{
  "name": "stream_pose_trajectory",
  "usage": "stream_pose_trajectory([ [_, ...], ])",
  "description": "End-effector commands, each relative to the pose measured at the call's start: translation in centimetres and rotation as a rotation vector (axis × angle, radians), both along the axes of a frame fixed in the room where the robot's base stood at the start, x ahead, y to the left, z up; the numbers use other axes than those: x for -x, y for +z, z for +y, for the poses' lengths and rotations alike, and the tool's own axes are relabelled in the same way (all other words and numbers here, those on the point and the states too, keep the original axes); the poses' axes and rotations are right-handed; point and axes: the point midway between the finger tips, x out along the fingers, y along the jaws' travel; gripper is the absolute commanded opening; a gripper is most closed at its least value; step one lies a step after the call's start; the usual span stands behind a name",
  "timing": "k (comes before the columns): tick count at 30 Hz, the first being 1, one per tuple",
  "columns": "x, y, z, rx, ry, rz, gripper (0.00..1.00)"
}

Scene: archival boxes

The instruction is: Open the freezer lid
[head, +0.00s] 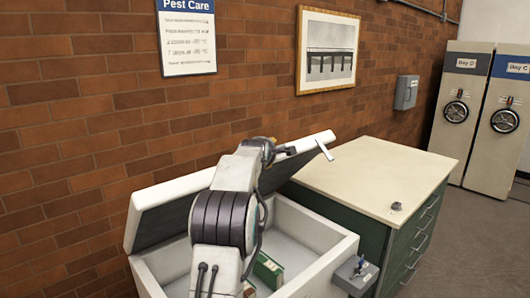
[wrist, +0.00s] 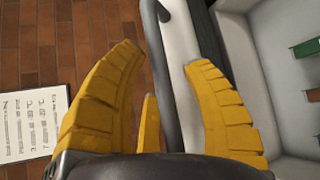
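The white chest freezer (head: 330,262) stands against the brick wall. Its lid (head: 168,188) is raised and tilted back, and the dark inner side and part of the white interior show. My gripper (head: 285,151) is up by the lid's upper edge in the head view, and my arm hides part of the lid and interior. In the wrist view my gripper's yellow fingers (wrist: 168,85) are spread, with the pale lid edge (wrist: 185,75) and a dark grey bar (wrist: 155,45) in the gap between them. I cannot tell whether the fingers touch the lid.
A green box (head: 268,270) is inside the freezer. A small grey control box (head: 355,275) is on its right side. A green drawer cabinet (head: 375,178) with a cream top stands close on the right. Shelving units (head: 462,110) stand farther right, with open floor before them.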

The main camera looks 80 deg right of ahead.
Motion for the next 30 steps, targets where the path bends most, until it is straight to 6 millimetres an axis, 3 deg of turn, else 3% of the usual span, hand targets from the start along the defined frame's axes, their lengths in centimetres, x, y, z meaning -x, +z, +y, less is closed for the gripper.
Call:
stream_pose_trajectory([
  [14, 0.2, 0.4, 0.6, 0.003, -0.002, 0.000, 0.50],
  [20, 0.4, 1.2, 2.5, 0.005, -0.001, 0.000, 0.50],
  [30, 0.8, 2.9, 7.5, 0.004, 0.000, 0.000, 0.50],
])
